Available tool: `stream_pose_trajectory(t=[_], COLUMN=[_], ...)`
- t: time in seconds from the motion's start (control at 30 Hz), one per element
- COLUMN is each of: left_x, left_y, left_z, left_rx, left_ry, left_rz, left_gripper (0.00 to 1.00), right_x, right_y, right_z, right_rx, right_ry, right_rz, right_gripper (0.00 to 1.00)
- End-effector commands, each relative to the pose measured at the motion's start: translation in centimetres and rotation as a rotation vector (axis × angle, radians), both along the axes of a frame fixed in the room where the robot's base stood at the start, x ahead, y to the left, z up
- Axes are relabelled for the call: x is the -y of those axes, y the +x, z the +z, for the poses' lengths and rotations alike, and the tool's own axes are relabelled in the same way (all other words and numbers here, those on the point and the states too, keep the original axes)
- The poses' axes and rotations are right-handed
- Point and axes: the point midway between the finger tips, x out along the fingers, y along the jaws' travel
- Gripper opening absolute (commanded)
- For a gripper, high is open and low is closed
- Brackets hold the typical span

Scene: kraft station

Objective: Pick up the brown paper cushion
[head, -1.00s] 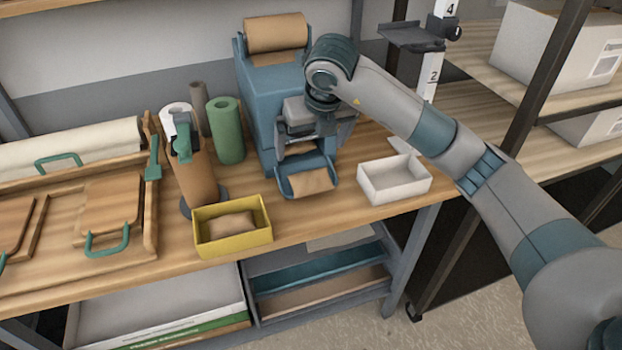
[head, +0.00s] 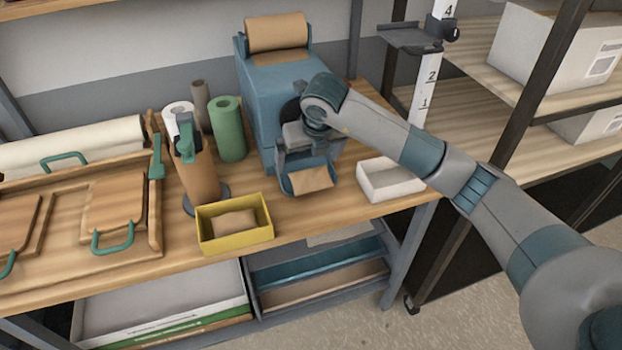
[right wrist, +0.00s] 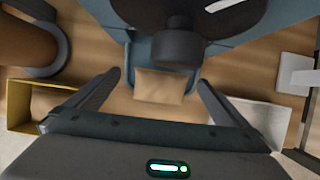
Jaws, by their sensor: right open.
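A brown paper cushion (head: 311,179) lies in the blue outlet tray (head: 287,186) at the front of the blue dispenser (head: 262,95). The cushion also shows in the right wrist view (right wrist: 160,87), between and beyond the fingertips. My right gripper (head: 308,160) is open and empty, pointing down just above the tray. Its two fingers (right wrist: 158,88) stand wide apart on either side of the cushion in that view; I see no contact. A second brown cushion (head: 234,223) lies in the yellow box (head: 237,245). My left gripper is not in view.
A white open box (head: 388,190) stands right of the tray. A brown roll on a stand (head: 196,172) and a green roll (head: 228,128) stand left of the dispenser. Wooden boards with green handles (head: 112,205) fill the left of the bench. The dispenser body is close behind the gripper.

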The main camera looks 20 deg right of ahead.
Motion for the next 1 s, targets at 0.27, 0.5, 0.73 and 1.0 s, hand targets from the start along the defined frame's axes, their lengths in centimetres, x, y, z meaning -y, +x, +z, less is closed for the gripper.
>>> stream_pose_trajectory(t=[0.27, 0.5, 0.73, 1.0], left_x=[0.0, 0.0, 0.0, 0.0], left_y=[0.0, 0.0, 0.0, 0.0], left_z=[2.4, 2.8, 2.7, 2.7], left_rx=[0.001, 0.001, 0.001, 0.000], left_ry=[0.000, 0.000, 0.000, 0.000], left_rz=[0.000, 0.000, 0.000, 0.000], left_gripper=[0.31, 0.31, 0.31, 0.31], right_x=[0.5, 0.4, 0.4, 0.5], right_y=[0.4, 1.2, 1.2, 1.2], right_z=[-2.7, -4.6, -4.7, -4.7], right_rx=[-0.004, -0.001, -0.001, -0.001], right_ry=[-0.002, -0.001, -0.001, -0.001], right_rz=[-0.002, 0.001, 0.001, 0.000], right_gripper=[1.00, 1.00, 1.00, 0.88])
